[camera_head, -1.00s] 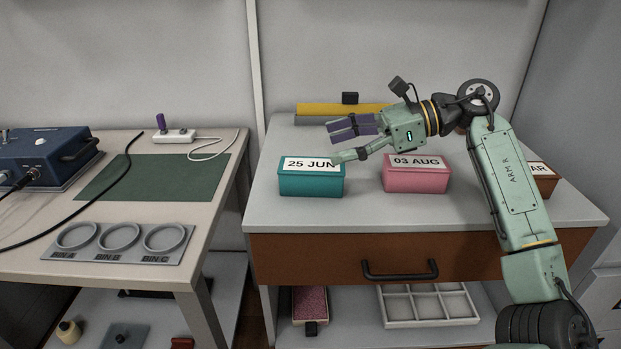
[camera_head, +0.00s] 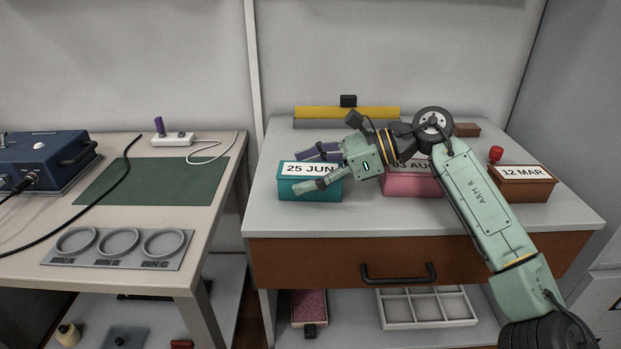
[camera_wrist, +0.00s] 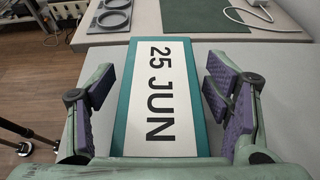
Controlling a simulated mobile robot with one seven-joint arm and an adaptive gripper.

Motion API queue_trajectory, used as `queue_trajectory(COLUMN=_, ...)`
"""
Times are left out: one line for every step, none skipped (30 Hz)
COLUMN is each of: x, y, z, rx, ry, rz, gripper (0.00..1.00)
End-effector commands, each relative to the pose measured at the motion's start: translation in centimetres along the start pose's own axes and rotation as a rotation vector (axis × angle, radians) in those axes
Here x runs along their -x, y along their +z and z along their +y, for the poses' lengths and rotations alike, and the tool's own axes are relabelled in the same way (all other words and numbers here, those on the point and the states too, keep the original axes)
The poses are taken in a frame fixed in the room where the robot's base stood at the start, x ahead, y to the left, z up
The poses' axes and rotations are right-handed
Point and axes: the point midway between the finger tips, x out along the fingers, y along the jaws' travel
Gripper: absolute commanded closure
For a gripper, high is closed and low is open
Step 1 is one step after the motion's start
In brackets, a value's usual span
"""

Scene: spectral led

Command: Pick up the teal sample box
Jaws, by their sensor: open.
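The teal sample box (camera_head: 296,189), with a white label reading 25 JUN, stands on the grey top of the drawer cabinet. It also shows in the wrist view (camera_wrist: 122,84), lying between my two purple-padded fingers with room on both sides. My gripper (camera_head: 314,168) is open and empty. In the head view its fingers overlap the box, one in front of it and one at its back. In the wrist view my gripper (camera_wrist: 163,100) straddles the box, and I see no finger touching it. The box's near end is hidden by my gripper.
A pink box (camera_head: 410,187) labelled 03 AUG stands right of the teal box, partly behind my arm. A brown box (camera_head: 524,186) is farther right. A yellow bar (camera_head: 340,112) lies at the back. The cabinet top in front is clear.

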Motion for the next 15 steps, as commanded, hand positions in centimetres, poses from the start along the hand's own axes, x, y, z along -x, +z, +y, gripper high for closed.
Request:
queue_trajectory(x=-0.18, y=0.01, z=0.0, rx=0.0, ry=0.0, rz=0.0, gripper=0.28)
queue_trajectory(x=-0.21, y=0.0, z=0.0, rx=0.0, ry=-0.001, rz=-0.001, gripper=0.28)
queue_trajectory(x=-0.22, y=-0.01, z=-0.01, rx=0.0, ry=-0.001, rz=-0.001, gripper=0.28)
queue_trajectory(x=-0.21, y=-0.01, z=-0.02, rx=0.0, ry=-0.001, rz=-0.001, gripper=0.28)
queue_trajectory(x=-0.2, y=-0.01, z=-0.02, rx=0.0, ry=-0.001, rz=-0.001, gripper=0.28)
queue_trajectory(x=-0.2, y=-0.01, z=-0.02, rx=0.0, ry=-0.001, rz=-0.001, gripper=0.28)
queue_trajectory(x=-0.19, y=-0.01, z=-0.02, rx=0.0, ry=-0.001, rz=-0.001, gripper=0.29)
queue_trajectory(x=-0.19, y=-0.01, z=-0.02, rx=0.0, ry=-0.001, rz=-0.001, gripper=0.31)
queue_trajectory(x=-0.18, y=-0.01, z=-0.02, rx=0.0, ry=-0.001, rz=-0.001, gripper=0.34)
queue_trajectory(x=-0.17, y=-0.01, z=-0.02, rx=0.0, ry=-0.001, rz=-0.001, gripper=0.36)
queue_trajectory(x=-0.17, y=-0.01, z=-0.02, rx=0.0, ry=-0.001, rz=-0.001, gripper=0.38)
queue_trajectory(x=-0.17, y=-0.01, z=-0.02, rx=0.0, ry=-0.001, rz=-0.001, gripper=0.4)
queue_trajectory(x=-0.16, y=-0.01, z=-0.02, rx=0.0, ry=-0.001, rz=-0.001, gripper=0.42)
queue_trajectory(x=-0.16, y=0.0, z=-0.02, rx=0.0, ry=-0.001, rz=-0.001, gripper=0.44)
queue_trajectory(x=-0.16, y=0.0, z=-0.02, rx=0.0, ry=-0.001, rz=-0.001, gripper=0.47)
